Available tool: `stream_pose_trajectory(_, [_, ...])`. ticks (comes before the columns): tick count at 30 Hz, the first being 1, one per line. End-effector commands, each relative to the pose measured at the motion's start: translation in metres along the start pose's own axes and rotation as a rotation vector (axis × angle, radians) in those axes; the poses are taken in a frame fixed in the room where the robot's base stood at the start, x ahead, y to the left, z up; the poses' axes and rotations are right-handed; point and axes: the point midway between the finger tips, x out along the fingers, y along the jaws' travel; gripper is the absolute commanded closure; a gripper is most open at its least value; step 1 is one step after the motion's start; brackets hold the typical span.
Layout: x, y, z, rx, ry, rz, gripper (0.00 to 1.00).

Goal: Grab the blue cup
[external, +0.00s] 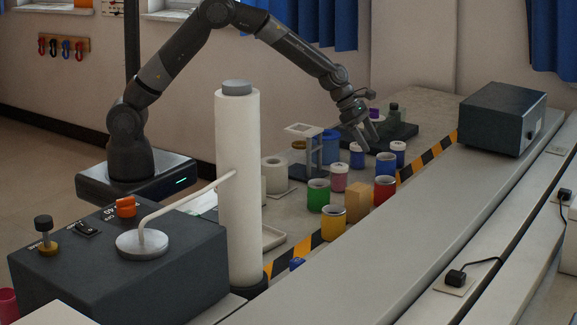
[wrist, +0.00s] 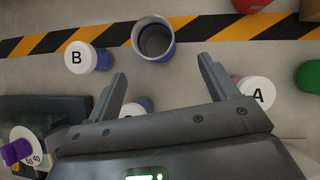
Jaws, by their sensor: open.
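The blue cup (external: 385,169) is open-topped with a grey inside and stands upright by the striped tape. In the wrist view the blue cup (wrist: 153,40) is at the top centre, ahead of the gap between my fingertips. My gripper (external: 369,145) is open, pointing down above the table, beside and behind the cup in the external view. In the wrist view my gripper (wrist: 163,72) has its two fingers spread apart with nothing held. A blue jar with a white lid (wrist: 137,106) is partly hidden by my left finger and palm.
A blue jar marked B (wrist: 82,57) stands left of the cup; a jar marked A (wrist: 256,92) is by my right finger. Red (external: 384,190), green (external: 319,196) and yellow (external: 331,224) cups and a wooden block (external: 357,194) stand nearby. A larger blue container (external: 330,145) is behind.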

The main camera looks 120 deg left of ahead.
Motion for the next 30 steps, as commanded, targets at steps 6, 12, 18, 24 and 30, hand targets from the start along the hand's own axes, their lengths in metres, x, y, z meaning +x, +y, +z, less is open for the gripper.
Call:
stream_pose_trajectory(6, [0.031,0.002,-0.001,-0.011,0.001,0.000,0.21])
stream_pose_trajectory(12, [0.053,0.001,0.001,-0.008,0.000,0.000,0.21])
stream_pose_trajectory(18, [0.065,0.002,0.004,-0.007,0.000,0.000,0.21])
stream_pose_trajectory(24, [0.090,0.006,0.013,-0.007,0.001,-0.001,0.21])
stream_pose_trajectory(30, [0.107,0.005,0.013,-0.006,0.000,0.000,0.21])
